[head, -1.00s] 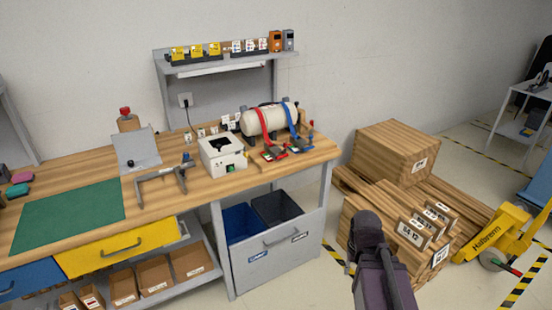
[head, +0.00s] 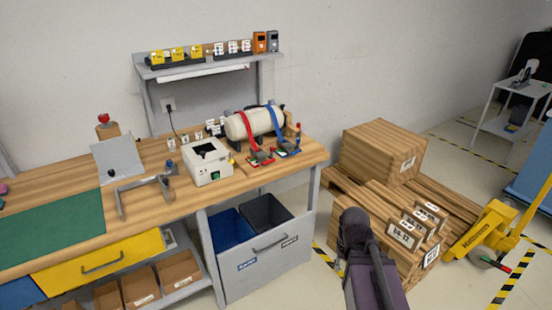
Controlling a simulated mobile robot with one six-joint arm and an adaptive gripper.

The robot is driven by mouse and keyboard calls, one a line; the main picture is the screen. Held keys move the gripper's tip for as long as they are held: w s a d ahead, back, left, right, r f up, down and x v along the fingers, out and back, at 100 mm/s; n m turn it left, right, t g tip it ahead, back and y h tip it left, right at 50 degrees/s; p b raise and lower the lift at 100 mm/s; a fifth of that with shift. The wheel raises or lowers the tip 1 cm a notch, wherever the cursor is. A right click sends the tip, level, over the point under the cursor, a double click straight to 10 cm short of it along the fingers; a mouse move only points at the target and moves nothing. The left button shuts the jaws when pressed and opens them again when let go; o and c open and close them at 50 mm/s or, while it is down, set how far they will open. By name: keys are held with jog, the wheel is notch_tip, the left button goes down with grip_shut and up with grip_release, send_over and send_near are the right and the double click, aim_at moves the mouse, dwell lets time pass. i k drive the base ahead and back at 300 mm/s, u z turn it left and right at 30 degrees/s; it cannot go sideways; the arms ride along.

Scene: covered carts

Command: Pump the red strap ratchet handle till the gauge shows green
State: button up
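The red strap (head: 252,128) runs over a cream cylinder (head: 257,122) lying on the wooden workbench, near its right end. Its ratchet (head: 262,156) sits on a red base in front of the cylinder. A blue strap (head: 275,121) with its own ratchet (head: 287,148) on a blue base is just to the right. Small gauges by the ratchets are too small to read. My arm rises from the bottom of the picture, right of the bench and apart from the straps. My gripper's fingertips are not discernible.
A white box-shaped device (head: 208,163) and a grey metal frame (head: 146,186) stand left of the ratchets. Blue and dark bins (head: 268,213) sit under the bench. Wooden crates (head: 384,150) and a yellow pallet jack (head: 485,229) are to the right. Some floor is clear.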

aim_at(260, 155)
jog(key=i, duration=0.85)
jog(key=u, duration=0.05)
